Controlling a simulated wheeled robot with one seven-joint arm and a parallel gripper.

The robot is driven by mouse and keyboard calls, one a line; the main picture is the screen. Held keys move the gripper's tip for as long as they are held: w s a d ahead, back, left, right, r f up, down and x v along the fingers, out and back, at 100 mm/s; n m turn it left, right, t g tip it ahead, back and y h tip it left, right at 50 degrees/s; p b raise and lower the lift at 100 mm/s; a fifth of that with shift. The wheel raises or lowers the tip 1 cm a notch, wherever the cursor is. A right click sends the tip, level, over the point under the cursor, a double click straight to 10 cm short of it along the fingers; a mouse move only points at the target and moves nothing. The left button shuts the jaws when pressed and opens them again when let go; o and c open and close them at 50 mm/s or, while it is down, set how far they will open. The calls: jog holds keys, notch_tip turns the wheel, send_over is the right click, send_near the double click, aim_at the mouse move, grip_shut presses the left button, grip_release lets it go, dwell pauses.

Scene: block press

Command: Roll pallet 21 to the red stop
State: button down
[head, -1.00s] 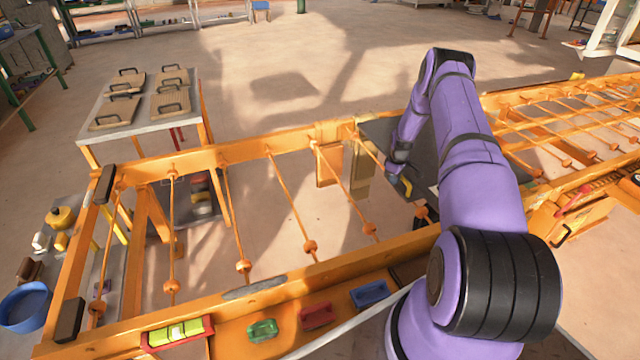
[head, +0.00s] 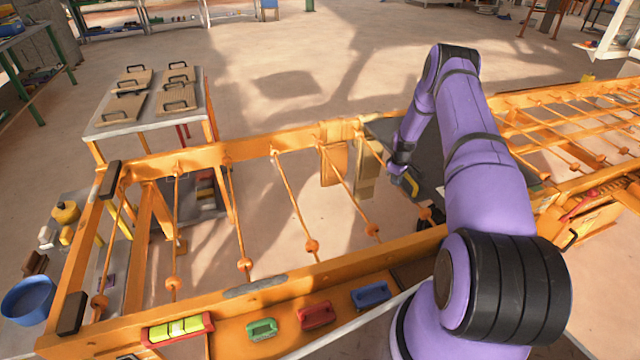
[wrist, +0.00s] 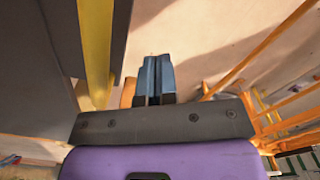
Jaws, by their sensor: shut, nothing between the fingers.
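A dark grey flat plate (head: 382,128), which may be pallet 21, lies on the orange roller frame behind my arm. No number is readable on it, and my arm hides part of it. My gripper (head: 410,188) is low at the plate's left front edge, partly hidden. In the wrist view its blue-grey fingertips (wrist: 157,60) are together and empty. A dark grey surface (wrist: 35,75) and a yellow strip (wrist: 97,45) are left of them. A red handle-like piece (head: 578,206) is on the right part of the frame; I cannot tell which part is the red stop.
The orange frame (head: 250,148) has open gaps between thin rollers to the left. Black blocks (head: 108,180) sit at its left end. Green (head: 262,329), red (head: 317,315) and blue (head: 370,295) blocks lie along the front. A table (head: 150,125) with handled boards stands behind left.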

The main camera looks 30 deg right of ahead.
notch_tip(320, 180, up, 10)
dwell(0.7)
dwell(0.4)
